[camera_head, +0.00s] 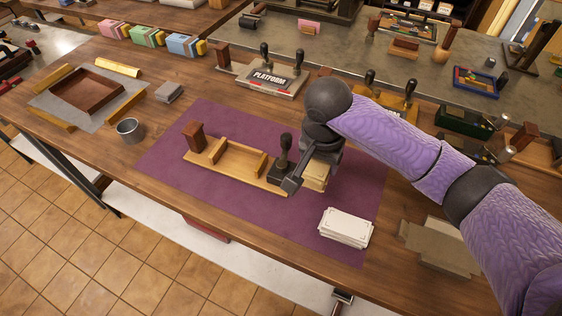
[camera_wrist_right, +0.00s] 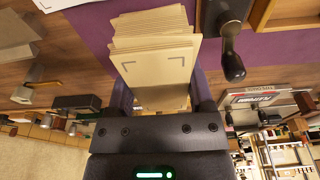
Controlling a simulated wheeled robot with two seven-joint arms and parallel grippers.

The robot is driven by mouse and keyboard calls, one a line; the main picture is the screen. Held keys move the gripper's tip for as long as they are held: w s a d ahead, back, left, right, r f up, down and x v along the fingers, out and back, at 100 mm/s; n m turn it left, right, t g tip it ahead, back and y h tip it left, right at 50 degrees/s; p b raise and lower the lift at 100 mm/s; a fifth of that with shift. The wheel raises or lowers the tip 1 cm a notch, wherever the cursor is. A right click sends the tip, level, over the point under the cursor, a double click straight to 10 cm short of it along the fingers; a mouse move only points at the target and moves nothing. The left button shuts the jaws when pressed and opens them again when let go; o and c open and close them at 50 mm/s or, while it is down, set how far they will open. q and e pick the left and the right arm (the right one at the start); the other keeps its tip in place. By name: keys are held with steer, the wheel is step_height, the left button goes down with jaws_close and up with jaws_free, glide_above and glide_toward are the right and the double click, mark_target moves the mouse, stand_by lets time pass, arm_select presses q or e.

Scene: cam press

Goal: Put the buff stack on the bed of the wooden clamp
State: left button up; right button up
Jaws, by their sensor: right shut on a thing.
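The buff stack (camera_head: 316,176) is a block of cream cards. My right gripper (camera_head: 305,174) is shut on it at the right end of the wooden clamp. In the right wrist view the buff stack (camera_wrist_right: 152,42) sits between the fingers, its cards slightly fanned at the far end. The wooden clamp (camera_head: 232,162) lies on the purple mat, with a brown block at its left end and a dark lever (camera_head: 283,152) at its right end. Its bed between the wooden rails looks empty. I cannot tell whether the stack touches the mat. My left gripper is not in view.
A white card stack (camera_head: 345,227) lies on the mat (camera_head: 215,205) at front right. A metal cup (camera_head: 130,131) and a grey stack (camera_head: 169,92) stand left. A PLATFORM press (camera_head: 262,76) stands behind. A cardboard piece (camera_head: 440,246) lies right. The mat's front left is clear.

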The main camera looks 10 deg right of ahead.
mark_target(316, 195)
steer(key=f+b, duration=0.1)
steer(key=f, duration=0.3)
steer(key=f+b, duration=0.2)
steer(key=f, duration=0.3)
steer(key=shift+s+d+f+b, duration=0.1)
steer(key=shift+d+f+b, duration=0.1)
steer(key=shift+f+b, duration=0.1)
steer(key=shift+f, duration=0.2)
steer(key=shift+r, duration=0.1)
steer(key=o, duration=1.3)
